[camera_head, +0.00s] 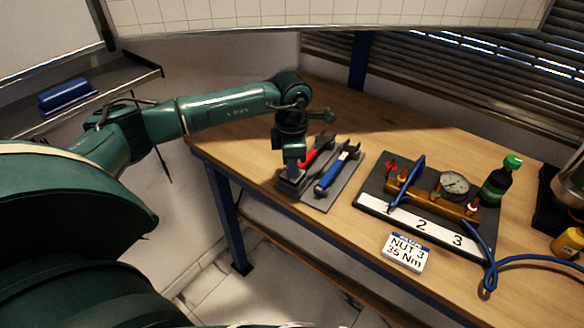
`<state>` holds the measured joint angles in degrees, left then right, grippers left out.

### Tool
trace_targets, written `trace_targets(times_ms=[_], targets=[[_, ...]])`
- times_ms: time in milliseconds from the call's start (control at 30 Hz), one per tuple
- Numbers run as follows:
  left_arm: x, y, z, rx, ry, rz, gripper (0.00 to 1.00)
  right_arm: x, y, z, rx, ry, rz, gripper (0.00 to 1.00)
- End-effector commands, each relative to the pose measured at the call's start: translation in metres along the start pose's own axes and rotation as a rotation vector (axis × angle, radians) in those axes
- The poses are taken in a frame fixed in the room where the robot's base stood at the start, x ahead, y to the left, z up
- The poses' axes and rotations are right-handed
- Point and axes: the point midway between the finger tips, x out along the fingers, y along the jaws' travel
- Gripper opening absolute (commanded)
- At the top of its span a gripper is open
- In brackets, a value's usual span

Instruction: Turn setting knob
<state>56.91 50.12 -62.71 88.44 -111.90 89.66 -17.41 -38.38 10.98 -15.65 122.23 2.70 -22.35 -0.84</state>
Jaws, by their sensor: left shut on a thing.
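A red-handled wrench (311,156) lies on a dark tool mat (318,203) near the table's left end. My left gripper (291,174) points down over the near end of this wrench and is shut on it. The gripper hides that end, so I cannot make out a setting knob there. A blue-handled wrench (332,173) lies beside it on the right, apart from the gripper. My right gripper is not in view.
Right of the mat stands a gauge rig with a brass block (432,200), a dial gauge (454,184) and a blue hose (478,240). A card reading "NUT 3 35 Nm" (405,252) lies in front. A green-capped bottle (500,180) stands behind. The wood behind the mat is clear.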

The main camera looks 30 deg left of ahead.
Motion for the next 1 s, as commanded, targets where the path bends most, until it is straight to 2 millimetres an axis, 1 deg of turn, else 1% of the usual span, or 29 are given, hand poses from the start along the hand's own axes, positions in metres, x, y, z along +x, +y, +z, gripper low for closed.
trace_targets(times_ms=[33,167,400,933,967,1000], targets=[[0.0024,0.0002,-0.0005,0.030,0.000,0.001,0.00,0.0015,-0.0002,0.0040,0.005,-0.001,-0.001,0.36],[0.0017,0.0003,-0.0005,0.099,-0.001,0.001,0.00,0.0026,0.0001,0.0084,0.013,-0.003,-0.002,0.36],[0.0008,-0.0001,-0.0004,0.176,-0.003,0.000,0.00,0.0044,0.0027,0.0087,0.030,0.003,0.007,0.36],[0.0003,-0.0002,-0.0004,0.196,-0.004,0.000,0.00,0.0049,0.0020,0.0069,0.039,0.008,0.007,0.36],[0.0003,-0.0002,-0.0004,0.196,-0.004,0.000,0.20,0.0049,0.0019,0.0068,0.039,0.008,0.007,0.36],[0.0003,-0.0002,-0.0004,0.196,-0.004,0.000,0.23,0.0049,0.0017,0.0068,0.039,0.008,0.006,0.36]])
